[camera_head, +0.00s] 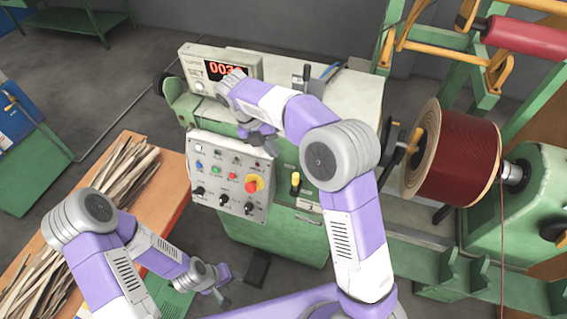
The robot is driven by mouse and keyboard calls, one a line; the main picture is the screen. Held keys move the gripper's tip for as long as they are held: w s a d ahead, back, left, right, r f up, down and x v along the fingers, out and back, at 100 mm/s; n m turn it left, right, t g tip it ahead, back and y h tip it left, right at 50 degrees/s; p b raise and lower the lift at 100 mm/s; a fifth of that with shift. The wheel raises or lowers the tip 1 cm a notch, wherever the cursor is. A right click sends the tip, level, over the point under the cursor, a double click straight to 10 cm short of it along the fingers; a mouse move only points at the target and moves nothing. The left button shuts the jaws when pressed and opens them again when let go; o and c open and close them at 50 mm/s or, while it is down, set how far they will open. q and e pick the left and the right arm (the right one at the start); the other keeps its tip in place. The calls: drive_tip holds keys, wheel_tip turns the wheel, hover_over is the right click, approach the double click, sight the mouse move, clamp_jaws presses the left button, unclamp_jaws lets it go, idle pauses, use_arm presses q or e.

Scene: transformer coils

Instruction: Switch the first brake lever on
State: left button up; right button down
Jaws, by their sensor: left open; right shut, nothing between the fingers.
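A lever with a yellow knob (295,180) stands on the front of the green machine (285,225), right of the control panel. A dark lever with a grey handle (306,76) stands on the machine's top, partly behind my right arm. I cannot tell which one is the first brake lever. My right gripper (270,145) is shut and empty, above the control panel's top edge and left of the yellow-knobbed lever, apart from it. My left gripper (223,285) is open and empty, low in front of the machine and far from both levers.
The control panel (205,150) carries buttons, knobs and a red emergency stop (253,185). A counter box (192,62) with red digits sits on top. A dark red coil (460,155) stands at right. An orange table (178,180) with wooden strips is at left.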

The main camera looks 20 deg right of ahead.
sight(297, 180)
drive_tip(key=w+x, duration=0.1)
drive_tip(key=x, duration=0.9)
drive_tip(key=shift+s, duration=0.25)
drive_tip(key=shift+f, duration=0.15)
